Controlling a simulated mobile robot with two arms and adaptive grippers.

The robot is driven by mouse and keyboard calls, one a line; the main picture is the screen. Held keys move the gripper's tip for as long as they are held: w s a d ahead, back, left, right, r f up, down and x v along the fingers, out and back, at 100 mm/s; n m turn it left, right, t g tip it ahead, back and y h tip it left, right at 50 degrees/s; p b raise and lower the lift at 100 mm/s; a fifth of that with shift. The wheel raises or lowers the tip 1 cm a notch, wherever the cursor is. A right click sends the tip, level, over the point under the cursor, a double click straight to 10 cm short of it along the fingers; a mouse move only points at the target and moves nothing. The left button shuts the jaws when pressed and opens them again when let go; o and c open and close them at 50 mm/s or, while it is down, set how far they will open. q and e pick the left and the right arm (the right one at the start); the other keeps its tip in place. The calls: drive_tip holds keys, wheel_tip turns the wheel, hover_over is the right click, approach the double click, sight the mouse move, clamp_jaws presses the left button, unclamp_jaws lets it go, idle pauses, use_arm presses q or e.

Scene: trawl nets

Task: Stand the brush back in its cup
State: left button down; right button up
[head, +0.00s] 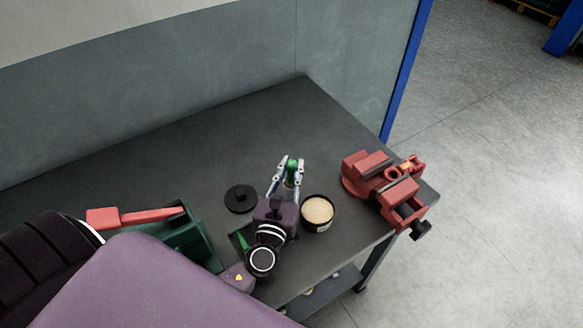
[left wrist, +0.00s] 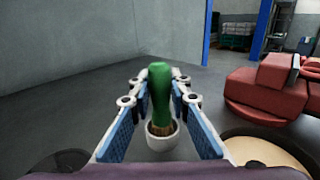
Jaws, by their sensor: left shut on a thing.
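The brush (head: 291,171) has a green handle and brown bristles. In the left wrist view the brush (left wrist: 160,92) is roughly upright, handle up. My left gripper (head: 289,164) is shut on it, with a blue-padded finger on each side. A small white cup (left wrist: 162,144) stands on the bench directly below, and the bristle end shows within its rim. I cannot tell whether the bristles touch its bottom. In the head view the gripper mostly hides the cup. My right gripper is not in view.
An open round tin (head: 318,211) with tan contents stands close right of the gripper. A red vise (head: 384,186) is farther right. The bench behind is clear.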

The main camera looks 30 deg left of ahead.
use_arm(q)
drive_tip(key=c, duration=2.3)
unclamp_jaws()
drive_tip(key=shift+f, duration=0.15)
drive_tip(key=o, duration=0.5)
drive_tip(key=shift+r, duration=0.25)
drive_tip(key=shift+s+d+f, duration=0.1)
drive_tip(key=shift+s+f, duration=0.05)
drive_tip(key=shift+s, duration=0.2)
drive_tip(key=b+v, duration=0.3)
drive_tip(key=v, duration=0.7)
drive_tip(key=shift+s, duration=0.2)
drive_tip(key=shift+s+d, duration=0.1)
drive_tip(key=shift+s, duration=0.35)
